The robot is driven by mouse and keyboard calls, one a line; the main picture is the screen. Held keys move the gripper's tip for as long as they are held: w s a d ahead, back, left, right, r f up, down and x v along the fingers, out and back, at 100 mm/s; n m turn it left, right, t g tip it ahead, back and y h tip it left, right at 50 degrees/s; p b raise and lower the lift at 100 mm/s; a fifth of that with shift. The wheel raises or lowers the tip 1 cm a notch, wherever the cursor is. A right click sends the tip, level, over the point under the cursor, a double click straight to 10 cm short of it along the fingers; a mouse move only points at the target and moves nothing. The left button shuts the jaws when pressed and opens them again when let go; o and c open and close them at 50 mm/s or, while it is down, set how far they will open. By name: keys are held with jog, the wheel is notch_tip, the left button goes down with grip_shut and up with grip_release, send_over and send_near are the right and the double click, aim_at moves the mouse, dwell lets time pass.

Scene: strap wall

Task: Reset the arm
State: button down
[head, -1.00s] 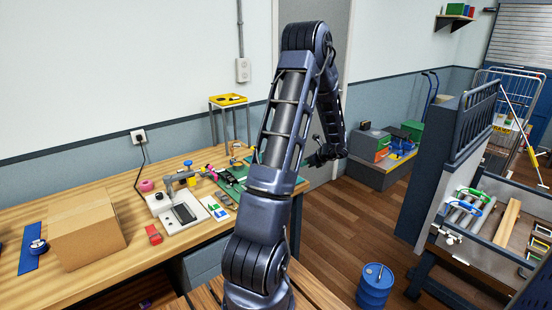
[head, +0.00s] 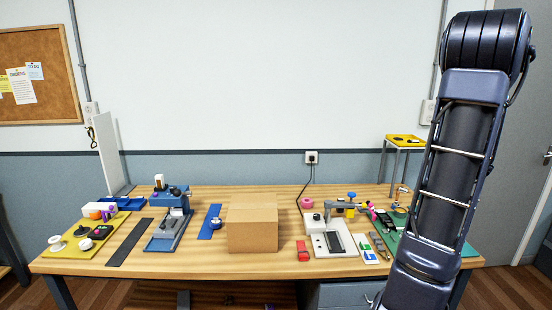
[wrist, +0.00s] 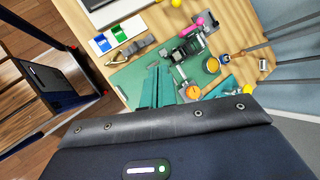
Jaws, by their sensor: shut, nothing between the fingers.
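My arm (head: 455,170) stands raised at the right of the head view, in front of the bench's right end. My gripper is hidden or out of frame in the head view. In the wrist view its dark housing fills the bottom, and my gripper (wrist: 157,70) shows as two narrow fingers close together, shut and empty. They point over the green mat (wrist: 125,78) on the bench. How far they are above the mat I cannot tell.
The wooden bench (head: 285,268) carries a cardboard box (head: 252,223), a blue-grey fixture (head: 170,225), a white device (head: 330,240), a yellow mat (head: 75,247) and small tools. A yellow-topped stand (head: 404,140) is behind the right end. A grey door (head: 525,120) is at right.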

jog(key=s+a+r+n+g, duration=0.1)
jog(key=s+a+r+n, duration=0.1)
jog(key=a+r+n, duration=0.3)
jog(key=s+a+n+g+h, duration=0.1)
jog(key=s+a+n, duration=0.15)
jog(key=a, duration=0.55)
jog(key=s+a+r+n+g, duration=0.1)
jog(key=s+a+r+n, duration=0.15)
jog(key=a, duration=0.35)
jog(key=s+a+r+n+t+h, duration=0.1)
jog(key=s+a+r+n+h, duration=0.2)
jog(key=s+a+n, duration=0.5)
jog(key=s+n, duration=0.3)
jog(key=s, duration=0.1)
jog(key=shift+s+a+h, duration=0.25)
jog(key=shift+s+h, duration=0.05)
jog(key=shift+h, duration=0.1)
jog(key=shift+r, duration=0.1)
